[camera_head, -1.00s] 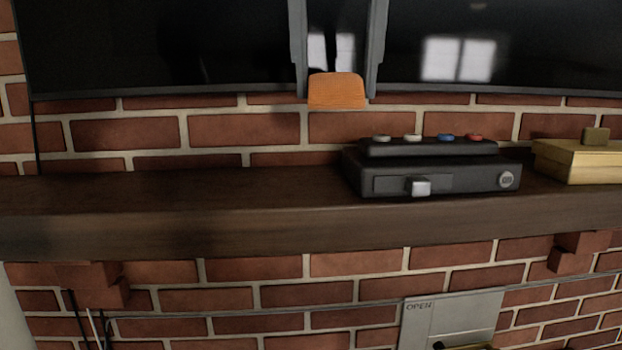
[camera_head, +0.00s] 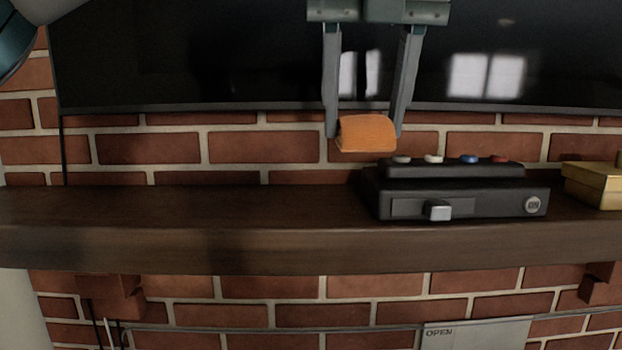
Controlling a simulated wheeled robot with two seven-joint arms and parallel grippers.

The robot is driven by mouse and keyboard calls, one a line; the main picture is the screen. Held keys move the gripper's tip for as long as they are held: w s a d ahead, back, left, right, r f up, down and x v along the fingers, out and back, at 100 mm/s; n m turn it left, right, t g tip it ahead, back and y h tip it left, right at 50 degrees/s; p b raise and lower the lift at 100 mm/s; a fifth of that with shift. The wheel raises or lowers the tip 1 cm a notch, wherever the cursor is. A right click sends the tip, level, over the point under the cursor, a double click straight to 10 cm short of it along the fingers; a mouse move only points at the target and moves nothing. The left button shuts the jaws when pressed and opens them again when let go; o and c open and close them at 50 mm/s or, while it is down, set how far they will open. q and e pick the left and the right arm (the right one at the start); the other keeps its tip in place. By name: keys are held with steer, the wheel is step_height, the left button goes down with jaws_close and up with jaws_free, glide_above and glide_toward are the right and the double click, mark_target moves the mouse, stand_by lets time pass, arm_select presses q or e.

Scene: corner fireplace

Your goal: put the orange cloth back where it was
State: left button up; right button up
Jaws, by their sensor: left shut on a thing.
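The orange cloth (camera_head: 366,133) is a small folded piece held in the air in front of the brick wall, just below the lower edge of the dark screen. My left gripper (camera_head: 364,130) points down from the top of the picture, with one finger on each side of the cloth, and is shut on it. The cloth appears just above the back left of the black box with buttons (camera_head: 458,192). Its exact distance from the box and shelf is hard to tell. My right gripper is not in view.
The dark wooden mantel shelf (camera_head: 180,247) runs across the picture. Its left half is bare. A yellow box (camera_head: 592,184) stands at the right, beside the black box. The wide dark screen (camera_head: 200,60) is behind my gripper. A grey panel marked OPEN (camera_head: 478,335) is below the shelf.

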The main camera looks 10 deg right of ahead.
arm_select(q)
steer(key=w+a+f, duration=0.1)
steer(key=w, duration=0.1)
steer(key=w+a+f+b, duration=0.1)
steer(key=w+a+f, duration=0.2)
steer(key=w, duration=0.1)
steer(key=shift+w+a+f+b, duration=0.2)
steer(key=shift+a+f+b, duration=0.1)
steer(key=shift+b, duration=0.05)
steer(key=shift+w+a+f, duration=0.1)
steer(key=shift+w+f, duration=0.05)
steer(key=shift+w, duration=0.05)
steer(key=shift+a, duration=0.1)
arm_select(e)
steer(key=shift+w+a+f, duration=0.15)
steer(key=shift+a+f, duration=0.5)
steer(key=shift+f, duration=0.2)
arm_select(q)
steer(key=shift+f, duration=0.1)
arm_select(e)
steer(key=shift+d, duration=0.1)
